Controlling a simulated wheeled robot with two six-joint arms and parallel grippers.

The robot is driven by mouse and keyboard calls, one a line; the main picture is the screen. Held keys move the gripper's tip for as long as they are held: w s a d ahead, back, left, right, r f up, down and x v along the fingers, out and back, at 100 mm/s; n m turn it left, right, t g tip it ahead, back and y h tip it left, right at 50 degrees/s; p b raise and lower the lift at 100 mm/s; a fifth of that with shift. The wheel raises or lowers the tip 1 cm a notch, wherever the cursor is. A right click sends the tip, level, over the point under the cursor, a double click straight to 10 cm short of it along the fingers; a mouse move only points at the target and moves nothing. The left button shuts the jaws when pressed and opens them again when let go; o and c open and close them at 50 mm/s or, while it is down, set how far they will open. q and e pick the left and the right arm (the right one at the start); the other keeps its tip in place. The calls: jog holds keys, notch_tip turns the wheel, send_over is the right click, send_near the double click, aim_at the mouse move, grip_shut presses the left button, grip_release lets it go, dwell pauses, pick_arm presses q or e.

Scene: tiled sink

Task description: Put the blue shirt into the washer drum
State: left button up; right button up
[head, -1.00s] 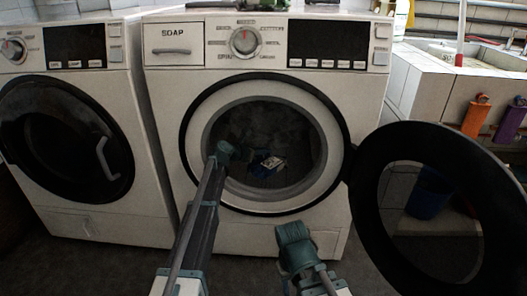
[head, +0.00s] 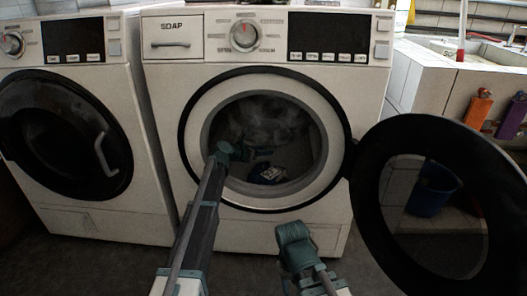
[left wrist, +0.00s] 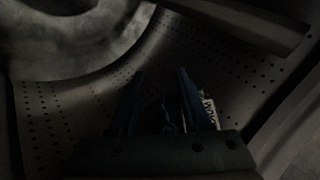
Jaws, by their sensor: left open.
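The blue shirt (head: 268,173) lies crumpled on the lower floor of the washer drum (head: 290,130), with a whitish printed patch showing. The washer's round door (head: 378,210) stands open to the right. My left arm reaches through the opening, and my left gripper (head: 258,153) is inside the drum, open, just above and behind the shirt. In the left wrist view its two dark fingers (left wrist: 160,98) are apart, with dark cloth and the printed patch (left wrist: 208,108) around the right finger; contact cannot be told.
A second washer (head: 75,130) with its door shut stands at the left. A tiled sink block (head: 440,75) is at the right, with orange and purple items (head: 478,112) hanging on it. A blue bucket (head: 432,190) shows through the open door ring.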

pick_arm(q)
jog(key=shift+r+p, duration=0.7)
jog(key=shift+p, duration=0.05)
jog(key=s+r+p, duration=0.1)
jog(key=s, duration=0.7)
jog(key=s+r+p, duration=0.2)
jog(key=s, duration=0.6)
jog(key=shift+d+r, duration=0.25)
jog(key=shift+d, duration=0.2)
